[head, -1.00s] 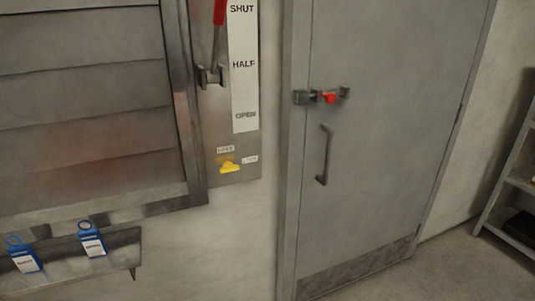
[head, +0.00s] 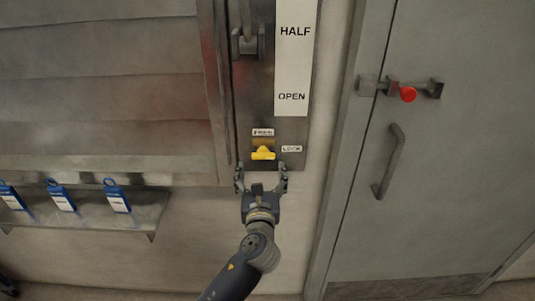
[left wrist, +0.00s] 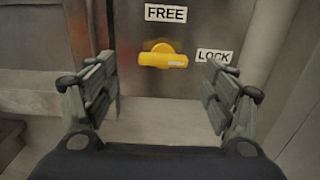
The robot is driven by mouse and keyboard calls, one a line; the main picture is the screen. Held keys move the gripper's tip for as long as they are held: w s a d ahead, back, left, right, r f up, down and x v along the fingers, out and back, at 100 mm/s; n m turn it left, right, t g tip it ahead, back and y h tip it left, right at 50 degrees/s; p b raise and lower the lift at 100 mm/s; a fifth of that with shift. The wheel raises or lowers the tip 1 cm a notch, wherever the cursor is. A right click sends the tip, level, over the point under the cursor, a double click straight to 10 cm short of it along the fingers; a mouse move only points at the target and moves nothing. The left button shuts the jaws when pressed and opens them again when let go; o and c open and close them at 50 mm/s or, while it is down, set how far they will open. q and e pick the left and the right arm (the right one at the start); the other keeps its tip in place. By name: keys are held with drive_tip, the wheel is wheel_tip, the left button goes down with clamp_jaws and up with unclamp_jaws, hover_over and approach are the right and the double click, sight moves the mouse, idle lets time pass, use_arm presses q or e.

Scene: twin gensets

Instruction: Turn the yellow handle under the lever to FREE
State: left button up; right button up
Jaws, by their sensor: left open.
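The yellow handle (head: 263,153) sits low on the metal lever plate, with a FREE label (head: 263,132) above it and a LOCK label (head: 291,149) to its right. My right gripper is not in view.
The lever's pivot (head: 248,43) is above, beside a HALF/OPEN scale (head: 293,60). A louvre (head: 100,90) fills the left. A ledge (head: 95,213) with blue tags (head: 117,196) is lower left. A door with a red-knobbed bolt (head: 407,94) and pull handle (head: 388,160) stands right.

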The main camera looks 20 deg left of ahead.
sight(263, 158)
use_arm(q)
drive_tip(key=x, duration=0.3)
drive_tip(key=shift+w+d, duration=0.1)
drive_tip(key=shift+w, duration=0.3)
drive_tip(key=x, duration=0.3)
drive_tip(key=shift+f, duration=0.15)
drive_tip(key=shift+w, duration=0.4)
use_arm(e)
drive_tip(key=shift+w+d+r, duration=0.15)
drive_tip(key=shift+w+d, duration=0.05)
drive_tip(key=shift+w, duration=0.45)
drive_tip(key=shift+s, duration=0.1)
use_arm(q)
drive_tip(key=c, duration=1.1)
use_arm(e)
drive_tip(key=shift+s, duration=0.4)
